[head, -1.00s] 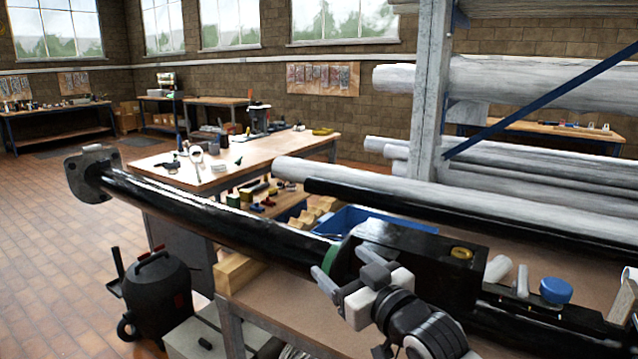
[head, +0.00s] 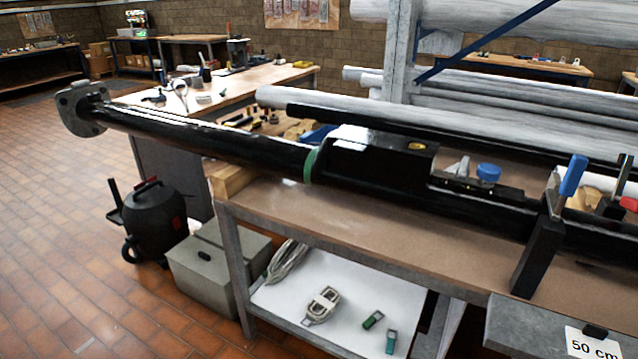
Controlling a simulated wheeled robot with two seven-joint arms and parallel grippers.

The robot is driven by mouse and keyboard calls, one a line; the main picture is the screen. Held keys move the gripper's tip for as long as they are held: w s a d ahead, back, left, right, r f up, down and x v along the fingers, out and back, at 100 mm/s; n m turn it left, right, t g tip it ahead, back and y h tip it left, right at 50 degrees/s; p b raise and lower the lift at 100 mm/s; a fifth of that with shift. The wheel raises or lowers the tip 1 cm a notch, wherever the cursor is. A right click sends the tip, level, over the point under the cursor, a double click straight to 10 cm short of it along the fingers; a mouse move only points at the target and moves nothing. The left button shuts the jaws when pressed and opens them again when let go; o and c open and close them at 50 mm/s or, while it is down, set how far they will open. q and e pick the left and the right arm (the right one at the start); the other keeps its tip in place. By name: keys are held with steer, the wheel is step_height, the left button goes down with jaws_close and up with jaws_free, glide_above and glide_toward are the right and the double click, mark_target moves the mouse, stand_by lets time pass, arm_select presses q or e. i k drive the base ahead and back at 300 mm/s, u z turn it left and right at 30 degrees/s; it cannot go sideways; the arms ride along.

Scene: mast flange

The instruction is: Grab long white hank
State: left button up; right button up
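A long, narrow whitish hank (head: 286,262) lies on the white lower shelf (head: 375,300) of the workbench, at its left end close to the bench leg. A shorter, rounder whitish hank (head: 322,305) with a dark centre lies to its right and nearer the front. Neither gripper shows in the head view, so nothing is seen touching the hanks.
Two small green items (head: 373,320) lie further right on the shelf. A grey box (head: 218,268) stands on the floor left of the bench leg, with a black vacuum (head: 155,220) beyond. A long black mast (head: 215,143) lies along the benchtop. A "50 cm" sign (head: 592,345) is at lower right.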

mark_target(320, 301)
steer(key=u, duration=2.2)
steer(key=i, duration=2.35)
steer(key=z, duration=2.95)
